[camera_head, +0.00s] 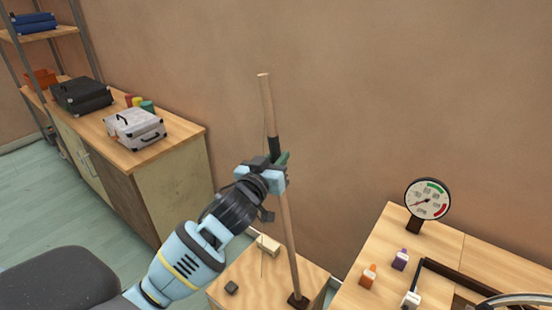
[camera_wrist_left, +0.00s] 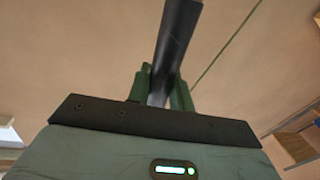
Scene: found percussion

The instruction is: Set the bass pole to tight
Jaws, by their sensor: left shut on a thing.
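The bass pole (camera_head: 267,105) is a long wooden stick with a black grip, leaning a little left at its top. Its foot sits on a wooden box (camera_head: 228,292), and a thin string runs beside it. My left gripper (camera_head: 279,163) is shut on the pole around its black grip. The left wrist view shows the black grip (camera_wrist_left: 177,40) between the green fingers (camera_wrist_left: 163,88), with the string running off to the upper right. A round dial (camera_head: 428,198) with green and red arcs stands at right; its needle seems to point lower left. My right gripper is out of view.
The right table (camera_head: 400,235) holds orange (camera_head: 368,276), purple (camera_head: 400,259) and white (camera_head: 411,299) pieces. A cabinet (camera_head: 180,190) with cases stands left. The wall is close behind the pole.

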